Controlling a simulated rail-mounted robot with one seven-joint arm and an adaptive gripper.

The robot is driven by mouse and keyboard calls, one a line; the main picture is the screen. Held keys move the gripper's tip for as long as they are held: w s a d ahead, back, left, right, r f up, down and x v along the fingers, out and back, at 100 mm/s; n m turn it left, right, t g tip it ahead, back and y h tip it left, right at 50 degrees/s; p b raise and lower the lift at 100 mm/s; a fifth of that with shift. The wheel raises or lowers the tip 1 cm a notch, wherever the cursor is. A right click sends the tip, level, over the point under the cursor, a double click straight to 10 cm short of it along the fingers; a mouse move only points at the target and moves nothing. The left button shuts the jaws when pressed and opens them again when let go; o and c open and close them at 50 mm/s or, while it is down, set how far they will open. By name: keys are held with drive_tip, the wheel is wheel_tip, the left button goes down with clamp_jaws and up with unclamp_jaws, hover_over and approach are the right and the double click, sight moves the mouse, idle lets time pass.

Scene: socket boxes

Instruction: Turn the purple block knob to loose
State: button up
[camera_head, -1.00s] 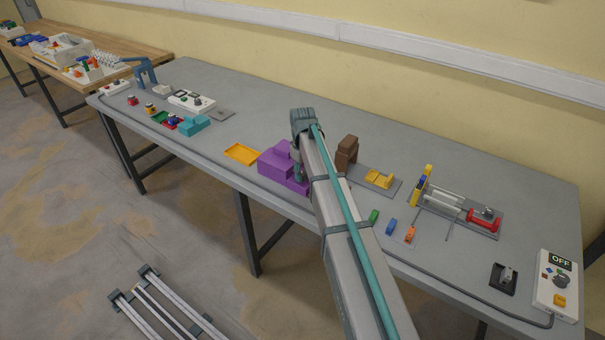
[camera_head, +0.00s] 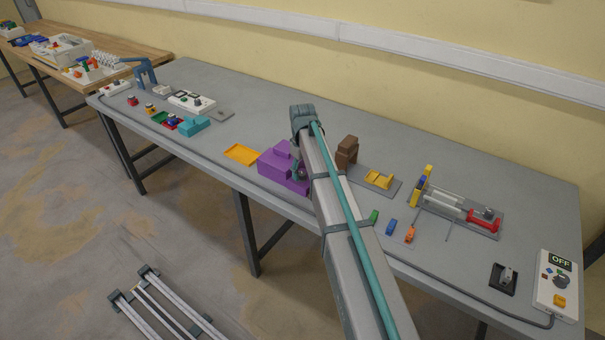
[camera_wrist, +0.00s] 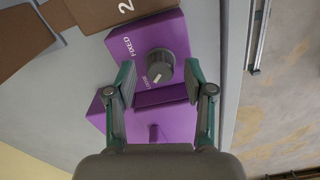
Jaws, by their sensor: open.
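The purple block (camera_head: 279,168) sits on the grey table near its front edge, partly hidden behind my arm in the head view. In the wrist view the purple block (camera_wrist: 118,46) carries a round dark grey knob (camera_wrist: 159,66) with a pale pointer line. The words FIXED and LOOSE are printed beside the knob, and the pointer lies toward the LOOSE side. My gripper (camera_wrist: 160,76) is open, with one green finger on each side of the knob and visible gaps between. The fingers touch neither side of the knob that I can see.
A brown block (camera_head: 347,152) stands right of the purple block; brown parts (camera_wrist: 22,40) also show in the wrist view. A yellow tray (camera_head: 241,154) lies to the left. Small coloured blocks (camera_head: 391,226) lie to the right of my arm. The table's front edge is close.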

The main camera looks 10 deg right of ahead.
sight(302, 174)
wheel_tip(302, 174, up, 11)
drive_tip(key=shift+f, duration=0.15)
idle(0.4)
